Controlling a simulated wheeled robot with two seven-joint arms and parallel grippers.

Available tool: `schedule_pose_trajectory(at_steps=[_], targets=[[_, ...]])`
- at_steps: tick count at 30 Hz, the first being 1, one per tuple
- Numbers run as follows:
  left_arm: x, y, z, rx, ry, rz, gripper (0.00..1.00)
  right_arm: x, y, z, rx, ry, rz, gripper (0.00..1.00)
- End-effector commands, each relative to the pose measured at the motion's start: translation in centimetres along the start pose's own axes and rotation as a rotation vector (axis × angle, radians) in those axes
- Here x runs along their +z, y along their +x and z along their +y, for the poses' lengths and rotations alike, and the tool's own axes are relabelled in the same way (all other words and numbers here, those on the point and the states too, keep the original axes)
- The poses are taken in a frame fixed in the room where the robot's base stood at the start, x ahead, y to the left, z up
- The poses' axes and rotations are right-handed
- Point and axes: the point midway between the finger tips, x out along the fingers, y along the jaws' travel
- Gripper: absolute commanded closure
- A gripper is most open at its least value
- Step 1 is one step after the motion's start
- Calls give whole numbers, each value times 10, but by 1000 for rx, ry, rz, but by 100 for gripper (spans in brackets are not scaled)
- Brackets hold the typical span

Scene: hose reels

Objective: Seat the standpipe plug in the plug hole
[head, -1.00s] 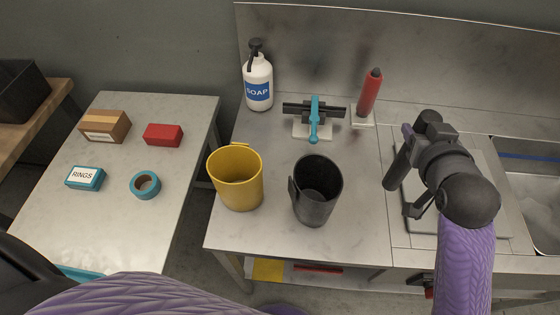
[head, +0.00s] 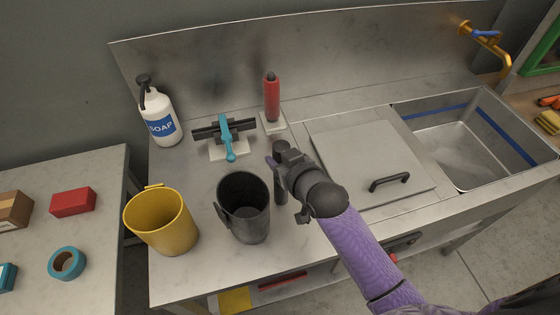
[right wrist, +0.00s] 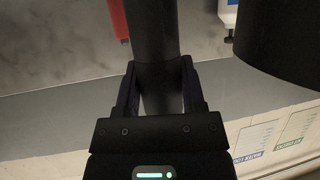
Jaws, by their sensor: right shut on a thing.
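The standpipe plug, a dark upright cylinder (head: 281,185), is held in my right gripper (head: 279,165), just right of the black jug on the counter. The right wrist view shows the dark cylinder (right wrist: 153,35) between the two fingers of my shut right gripper (right wrist: 158,74). I cannot tell whether its lower end touches the counter. The steel sink basin (head: 462,150) is at the right. I cannot make out a plug hole in it. A square grey lid (head: 350,145) with a black handle lies on the counter between gripper and basin. My left gripper is not in view.
The black jug (head: 245,212) stands close left of the plug, with a yellow jug (head: 165,228) beyond. A brass tap (head: 487,42) is behind the basin.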

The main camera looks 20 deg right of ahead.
Motion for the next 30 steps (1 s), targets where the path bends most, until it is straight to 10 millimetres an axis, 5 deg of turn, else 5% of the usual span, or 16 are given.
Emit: schedule_pose_trajectory(at_steps=[9, 10, 14, 24, 30], targets=[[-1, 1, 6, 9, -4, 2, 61, 2, 1, 0, 0, 0, 1, 100], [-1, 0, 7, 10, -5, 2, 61, 2, 1, 0, 0, 0, 0, 42], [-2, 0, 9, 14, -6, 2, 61, 1, 1, 0, 0, 0, 0, 15], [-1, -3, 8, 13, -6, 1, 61, -3, -2, 0, 0, 0, 1, 13], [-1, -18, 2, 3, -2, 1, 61, -3, -46, 0, 0, -1, -3, 13]])
